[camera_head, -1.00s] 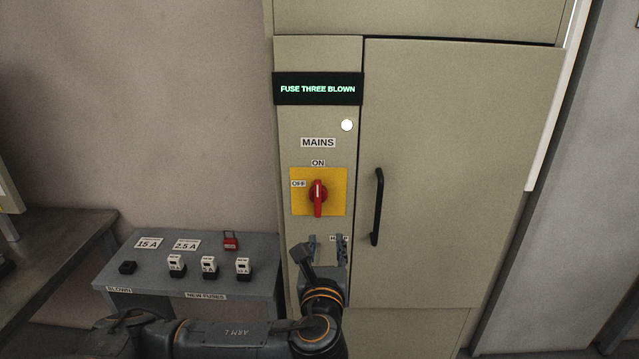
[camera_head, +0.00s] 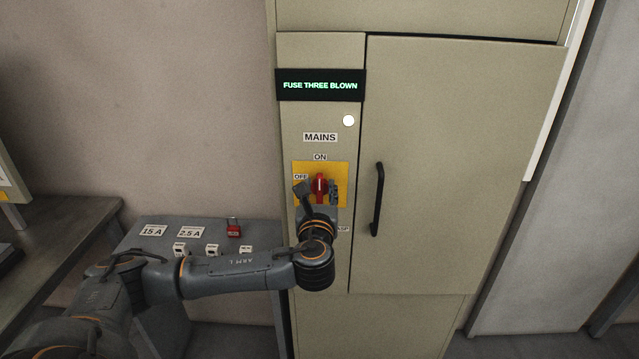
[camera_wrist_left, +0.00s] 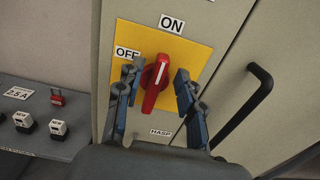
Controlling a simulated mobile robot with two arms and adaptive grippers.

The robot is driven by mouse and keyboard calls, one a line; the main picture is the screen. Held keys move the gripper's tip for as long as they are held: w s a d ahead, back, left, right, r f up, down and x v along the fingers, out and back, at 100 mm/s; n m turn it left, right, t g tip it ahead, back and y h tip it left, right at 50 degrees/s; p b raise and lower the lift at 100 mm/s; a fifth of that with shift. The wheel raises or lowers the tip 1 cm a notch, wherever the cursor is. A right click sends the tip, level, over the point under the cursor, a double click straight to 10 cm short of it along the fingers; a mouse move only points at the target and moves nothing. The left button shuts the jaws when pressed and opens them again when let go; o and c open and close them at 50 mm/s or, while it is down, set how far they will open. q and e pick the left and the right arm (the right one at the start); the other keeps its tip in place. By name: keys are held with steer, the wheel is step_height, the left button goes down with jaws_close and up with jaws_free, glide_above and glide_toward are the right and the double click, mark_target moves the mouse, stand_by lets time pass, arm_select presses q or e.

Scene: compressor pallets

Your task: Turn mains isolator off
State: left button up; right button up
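The mains isolator is a red rotary handle (camera_head: 319,184) on a yellow plate (camera_head: 341,170) with ON above and OFF to the left. In the left wrist view the handle (camera_wrist_left: 155,83) stands near upright, its white mark toward ON. My left gripper (camera_head: 319,190) is at the handle, its fingers open on either side. In the left wrist view the left gripper (camera_wrist_left: 155,90) shows a gap between the handle and the right finger; the left finger is close to it, contact unclear. The lower part of the handle is hidden by the gripper in the head view. My right gripper is not in view.
A display (camera_head: 320,86) reads FUSE THREE BLOWN above a white lamp (camera_head: 348,121). The cabinet door's black handle (camera_head: 377,199) is to the right. A grey bench (camera_head: 265,232) at left holds a red padlock (camera_head: 233,228) and several fuses, partly behind my arm.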

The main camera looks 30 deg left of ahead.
arm_select(q)
steer(key=shift+w+a, duration=0.25)
steer(key=shift+w, duration=0.05)
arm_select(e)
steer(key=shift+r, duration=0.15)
arm_select(q)
steer(key=shift+c, duration=0.4)
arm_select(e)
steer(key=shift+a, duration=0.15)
arm_select(q)
jaws_close()
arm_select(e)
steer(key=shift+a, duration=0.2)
